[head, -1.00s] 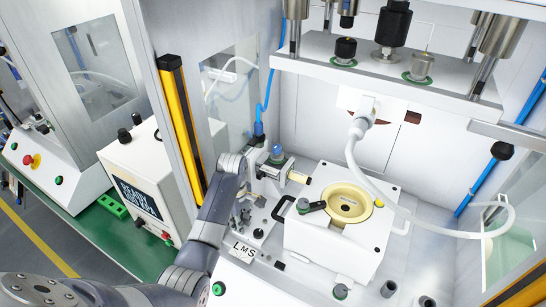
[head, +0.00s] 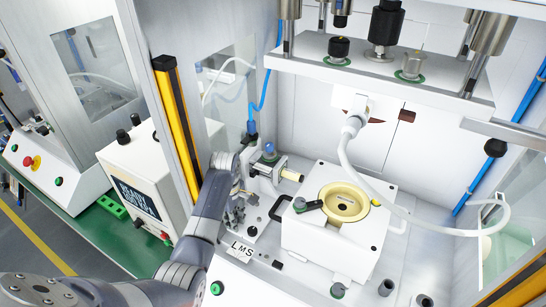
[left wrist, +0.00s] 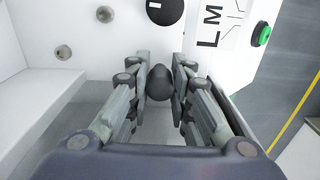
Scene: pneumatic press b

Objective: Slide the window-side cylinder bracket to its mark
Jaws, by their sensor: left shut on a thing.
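The window-side cylinder bracket (head: 268,165) stands beside the left window of the press. It carries a blue-topped part and a short cylinder with a brass-coloured end pointing right. My left gripper (head: 238,203) is at the bracket's near left side, small and partly hidden by my arm. In the left wrist view its fingers (left wrist: 160,82) are closed around a dark round knob (left wrist: 159,83). The plate with the letters L M S (head: 242,250) lies in front of the bracket. Part of it shows in the wrist view. I cannot make out which letter the bracket stands at. My right gripper is not in view.
A white block (head: 330,238) with a yellow round seat and black handle stands close right of the bracket. A white hose (head: 352,165) arches over it. The press's upper plate (head: 380,75) hangs above. A yellow-and-black post (head: 178,130) stands left of my forearm.

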